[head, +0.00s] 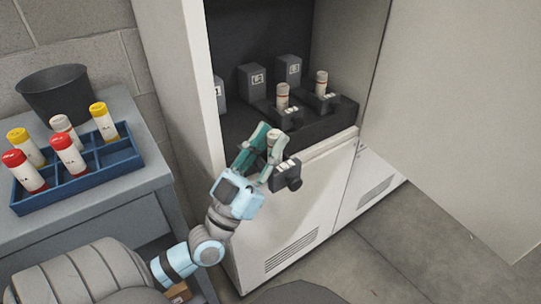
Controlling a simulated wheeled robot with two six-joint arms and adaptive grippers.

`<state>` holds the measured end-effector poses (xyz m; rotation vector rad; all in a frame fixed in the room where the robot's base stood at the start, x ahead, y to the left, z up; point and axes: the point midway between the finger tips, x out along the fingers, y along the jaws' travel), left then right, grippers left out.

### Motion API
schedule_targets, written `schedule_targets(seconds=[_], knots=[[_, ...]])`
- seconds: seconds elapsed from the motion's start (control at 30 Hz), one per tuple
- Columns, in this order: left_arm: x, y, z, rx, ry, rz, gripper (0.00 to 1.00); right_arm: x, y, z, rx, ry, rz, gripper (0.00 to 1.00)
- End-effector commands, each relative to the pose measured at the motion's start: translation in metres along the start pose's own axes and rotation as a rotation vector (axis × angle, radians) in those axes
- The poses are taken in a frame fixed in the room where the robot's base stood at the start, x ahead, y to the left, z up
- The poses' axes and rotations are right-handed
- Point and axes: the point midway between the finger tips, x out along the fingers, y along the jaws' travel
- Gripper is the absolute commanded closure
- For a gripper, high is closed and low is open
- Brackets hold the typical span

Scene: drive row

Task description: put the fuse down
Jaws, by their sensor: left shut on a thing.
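My left gripper (262,150) is at the front of an open grey cabinet (290,200). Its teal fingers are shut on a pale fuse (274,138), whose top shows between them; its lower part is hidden. Inside the cabinet, two more pale fuses with reddish bands, one nearer the middle (282,92) and one at the right (321,80), stand upright behind similar dark blocks. My right gripper is not in view.
A blue divided tray (98,180) on a grey table at the left holds several red, yellow and grey-capped cylinders. A dark bucket (58,95) stands behind it. The open cabinet door (465,110) fills the right side. Dark labelled boxes (251,80) stand at the cabinet's back.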

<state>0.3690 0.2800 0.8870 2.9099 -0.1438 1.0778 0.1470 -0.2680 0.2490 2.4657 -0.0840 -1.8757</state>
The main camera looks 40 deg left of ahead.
Motion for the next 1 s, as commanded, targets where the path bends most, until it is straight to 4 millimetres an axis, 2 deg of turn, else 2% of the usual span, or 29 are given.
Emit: schedule_targets(seconds=[0.3,0.33,0.37,0.77,0.87,1.0], knots=[[-0.001,0.0,0.001,0.001,0.001,0.0,1.0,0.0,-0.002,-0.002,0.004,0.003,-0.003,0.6],[-0.001,0.0,0.001,0.001,0.0,0.0,0.73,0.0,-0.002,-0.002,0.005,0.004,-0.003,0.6],[-0.001,0.0,0.001,0.001,0.0,0.0,0.68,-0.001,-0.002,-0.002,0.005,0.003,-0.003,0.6],[0.001,0.0,-0.002,0.001,0.001,0.0,0.68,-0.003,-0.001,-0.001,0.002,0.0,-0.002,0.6],[-0.011,0.0,0.0,0.003,-0.003,-0.001,0.68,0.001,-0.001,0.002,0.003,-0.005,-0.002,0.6],[-0.038,0.0,0.001,0.002,-0.005,0.0,0.68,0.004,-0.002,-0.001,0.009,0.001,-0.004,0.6]])
